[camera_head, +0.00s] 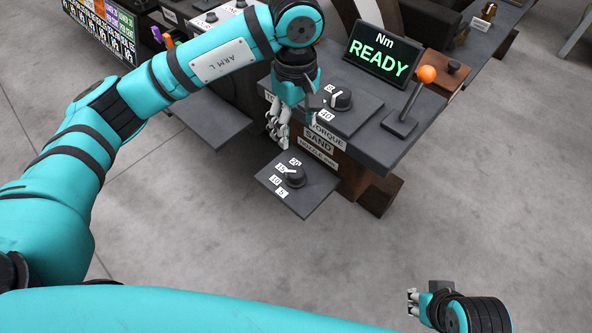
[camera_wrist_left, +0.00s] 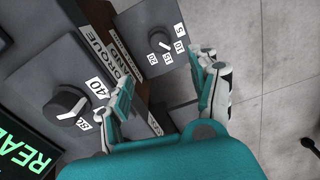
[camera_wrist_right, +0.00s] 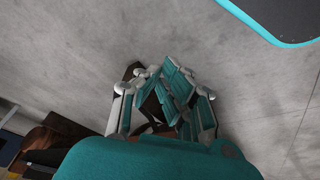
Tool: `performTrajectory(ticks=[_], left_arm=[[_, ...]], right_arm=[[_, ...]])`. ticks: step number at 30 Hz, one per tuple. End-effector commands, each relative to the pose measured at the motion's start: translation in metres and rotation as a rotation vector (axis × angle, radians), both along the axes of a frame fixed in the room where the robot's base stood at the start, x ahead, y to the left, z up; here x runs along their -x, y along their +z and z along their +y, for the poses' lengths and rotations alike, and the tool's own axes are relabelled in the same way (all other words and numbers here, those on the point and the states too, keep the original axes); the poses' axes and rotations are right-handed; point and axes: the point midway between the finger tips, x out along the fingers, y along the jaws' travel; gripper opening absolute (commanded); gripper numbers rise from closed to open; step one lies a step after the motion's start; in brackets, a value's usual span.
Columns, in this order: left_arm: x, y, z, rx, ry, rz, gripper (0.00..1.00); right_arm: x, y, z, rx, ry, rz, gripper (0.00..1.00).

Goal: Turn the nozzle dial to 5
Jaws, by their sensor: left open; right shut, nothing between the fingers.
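The nozzle dial (camera_head: 295,176) is a black knob on a small dark plate (camera_head: 312,198) with white labels 5, 10, 15 and 20. Its white pointer looks turned toward the 15 label, though the exact angle is hard to read. The dial also shows in the left wrist view (camera_wrist_left: 158,40), beyond my open fingers. My left gripper (camera_head: 278,130) is open and empty, above and behind the dial plate, apart from the knob. My right gripper (camera_head: 412,302) is shut and empty, low at the bottom right, far from the dial. It also shows in the right wrist view (camera_wrist_right: 165,90).
Behind the plate stands a dark console (camera_head: 352,128) with a second knob (camera_head: 339,98) labelled 40 and 80. It carries an orange-topped lever (camera_head: 426,75) and a green READY display (camera_head: 383,57). TORQUE and SAND labels are on its front. The floor in front and right is clear.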

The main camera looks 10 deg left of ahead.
Motion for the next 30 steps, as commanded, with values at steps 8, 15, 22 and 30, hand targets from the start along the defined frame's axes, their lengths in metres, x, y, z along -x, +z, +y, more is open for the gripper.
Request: performTrajectory(ticks=[8,15,22,30], left_arm=[[0.002,-0.060,-0.001,0.004,0.001,0.007,0.62],[0.002,-0.113,-0.001,0.004,0.000,0.007,0.62],[0.001,-0.149,-0.002,0.006,0.000,0.005,0.62],[0.001,-0.162,-0.002,0.005,-0.001,0.003,0.62]], right_arm=[[0.000,-0.011,0.000,0.000,0.000,-0.001,0.00],[-0.031,-0.008,0.009,-0.029,0.012,-0.144,0.00],[-0.064,0.005,0.020,-0.065,0.025,-0.313,0.00],[-0.078,0.013,0.024,-0.080,0.031,-0.384,0.00]])
